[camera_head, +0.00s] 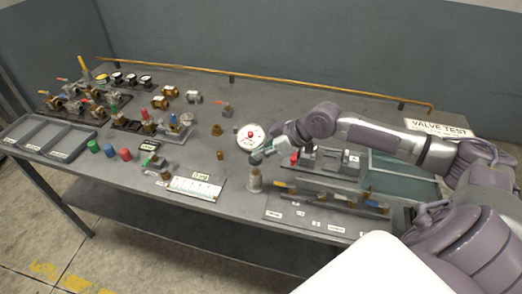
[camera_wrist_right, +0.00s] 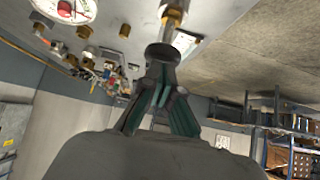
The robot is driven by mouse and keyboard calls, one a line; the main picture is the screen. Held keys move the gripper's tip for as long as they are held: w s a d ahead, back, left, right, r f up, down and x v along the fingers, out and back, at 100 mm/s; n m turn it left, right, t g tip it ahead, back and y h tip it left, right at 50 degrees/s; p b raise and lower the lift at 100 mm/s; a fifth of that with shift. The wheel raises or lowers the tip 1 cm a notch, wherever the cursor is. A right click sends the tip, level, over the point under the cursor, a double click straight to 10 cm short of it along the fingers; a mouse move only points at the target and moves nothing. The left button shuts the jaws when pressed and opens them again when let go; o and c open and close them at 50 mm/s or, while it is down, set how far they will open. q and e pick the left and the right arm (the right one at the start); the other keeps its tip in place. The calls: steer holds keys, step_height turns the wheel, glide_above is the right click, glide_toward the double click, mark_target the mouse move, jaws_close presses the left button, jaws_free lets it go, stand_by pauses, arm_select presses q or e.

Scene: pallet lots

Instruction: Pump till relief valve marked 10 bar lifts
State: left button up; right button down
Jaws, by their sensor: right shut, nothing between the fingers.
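My right gripper (camera_head: 262,156) is over the bench, just right of and below a white pressure gauge (camera_head: 250,137). In the wrist view its fingers (camera_wrist_right: 163,92) are closed together, with their tips close to a dark round knob-like end (camera_wrist_right: 162,54); I cannot tell whether they touch it. A grey-and-brass fitting (camera_head: 254,182) stands upright below the gripper in the head view. A red-topped grey assembly (camera_head: 312,158), possibly the pump, is right of the gripper beside a water tank (camera_head: 402,182). The 10 bar marking is not legible. My left gripper is out of view.
The bench (camera_head: 215,115) carries several valves at the left, coloured caps (camera_head: 109,150), a sectioned tray (camera_head: 48,138) and a white label card (camera_head: 194,188). A copper pipe (camera_head: 270,80) runs along the back. Bare bench lies behind the gauge.

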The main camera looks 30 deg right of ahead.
mark_target(261, 161)
steer(key=shift+f, duration=0.1)
step_height(261, 161, down, 3)
steer(key=shift+b, duration=0.65)
steer(key=shift+f, duration=0.35)
steer(key=shift+s, duration=0.1)
